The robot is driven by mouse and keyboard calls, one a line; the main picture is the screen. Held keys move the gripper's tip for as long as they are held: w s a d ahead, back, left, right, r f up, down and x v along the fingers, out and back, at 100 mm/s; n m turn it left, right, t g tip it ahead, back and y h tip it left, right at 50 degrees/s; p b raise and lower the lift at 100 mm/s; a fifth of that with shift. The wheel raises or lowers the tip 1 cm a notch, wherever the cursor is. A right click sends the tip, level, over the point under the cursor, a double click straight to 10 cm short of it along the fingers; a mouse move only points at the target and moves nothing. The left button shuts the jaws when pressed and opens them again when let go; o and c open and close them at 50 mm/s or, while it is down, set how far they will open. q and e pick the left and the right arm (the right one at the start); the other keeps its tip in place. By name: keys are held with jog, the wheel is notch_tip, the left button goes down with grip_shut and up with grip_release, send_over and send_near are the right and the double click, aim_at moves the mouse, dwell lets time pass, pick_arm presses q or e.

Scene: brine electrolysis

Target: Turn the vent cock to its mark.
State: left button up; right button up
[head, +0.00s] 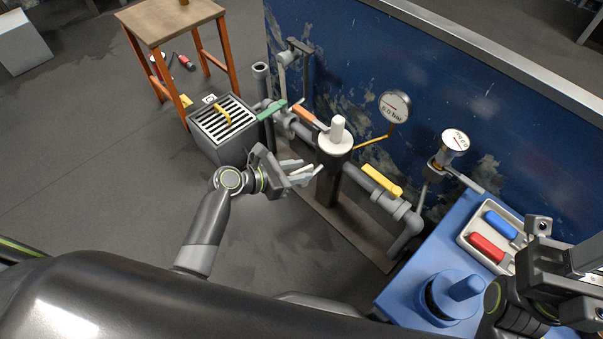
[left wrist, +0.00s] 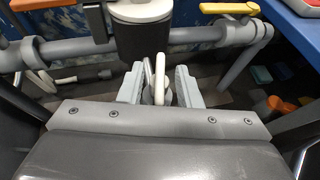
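My left gripper (head: 303,173) is at the pipework, low in front of the white-capped dark cylinder (head: 336,145). In the left wrist view its two grey fingers (left wrist: 160,88) stand apart, with a pale upright lever (left wrist: 160,76) and a greyer rod beside it between them. The lever may be the vent cock's handle; I cannot tell whether a finger touches it. No mark can be made out. The pipe carries a green lever (head: 271,109), an orange lever (head: 310,115) and a yellow lever (head: 382,182). My right gripper (head: 570,258) is at the right edge, its fingertips unclear.
Two gauges (head: 394,106) (head: 455,140) stand before the blue wall. A grated grey box (head: 213,152) and a wooden stool (head: 169,18) are left. A blue bench (head: 400,291) at right holds a tray with red and blue handles.

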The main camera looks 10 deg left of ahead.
pick_arm(q)
jog(key=shift+w+d+f, duration=0.25)
jog(key=shift+w+d, duration=0.1)
jog(key=shift+d, duration=0.05)
grip_shut()
